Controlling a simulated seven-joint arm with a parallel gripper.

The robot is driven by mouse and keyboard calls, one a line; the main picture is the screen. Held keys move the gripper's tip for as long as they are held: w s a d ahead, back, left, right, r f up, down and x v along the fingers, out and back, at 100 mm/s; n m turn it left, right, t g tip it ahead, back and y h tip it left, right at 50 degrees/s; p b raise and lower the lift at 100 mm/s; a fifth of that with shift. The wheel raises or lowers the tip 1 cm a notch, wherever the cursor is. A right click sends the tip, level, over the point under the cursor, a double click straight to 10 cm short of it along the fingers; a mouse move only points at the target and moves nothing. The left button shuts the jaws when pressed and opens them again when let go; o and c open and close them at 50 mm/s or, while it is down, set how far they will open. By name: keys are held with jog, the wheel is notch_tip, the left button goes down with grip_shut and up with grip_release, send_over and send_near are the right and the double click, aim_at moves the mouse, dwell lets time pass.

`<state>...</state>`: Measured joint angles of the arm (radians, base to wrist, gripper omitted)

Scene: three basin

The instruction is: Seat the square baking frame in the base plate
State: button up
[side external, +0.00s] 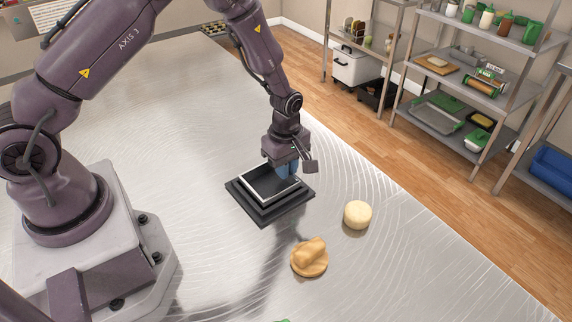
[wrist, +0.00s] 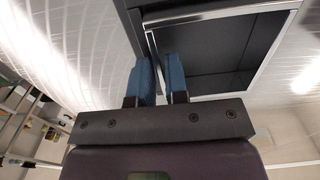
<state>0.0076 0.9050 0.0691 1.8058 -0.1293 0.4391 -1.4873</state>
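The square baking frame (side external: 268,201) shows as a thin pale metal outline over the dark, stepped base plate (side external: 247,205). It looks roughly lined up with the plate, but I cannot tell whether it sits fully down in it. My gripper (side external: 288,171) points down at the frame's back right side. In the wrist view, the blue fingers of my gripper (wrist: 160,62) stand on either side of one wall of the frame (wrist: 220,13), with little or no gap. The fingertips' contact is partly hidden.
A round pale dough piece (side external: 357,214) and a tan, lumpy bread-like piece (side external: 309,257) lie to the right and front of the plate. The metal table (side external: 190,120) is otherwise largely clear. Shelving (side external: 465,75) stands beyond its right edge.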

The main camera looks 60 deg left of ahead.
jog(key=shift+o, duration=1)
jog(key=s+r+m+t, duration=0.1)
jog(key=s+r+m, duration=0.15)
jog(key=r, duration=0.85)
jog(key=s+r+m+t, duration=0.1)
jog(key=r+m, duration=0.2)
jog(key=r, duration=0.8)
jog(key=s+d+r+m+t, duration=0.1)
jog(key=s+r+m, duration=0.4)
jog(key=s, duration=0.3)
jog(key=s+d+r+m+t, duration=0.1)
jog(key=s+r+m+t, duration=0.1)
jog(key=s+r+m, duration=0.3)
jog(key=s+m, duration=0.3)
jog(key=s, duration=0.1)
jog(key=shift+r+t, duration=0.3)
jog(key=shift+r, duration=0.1)
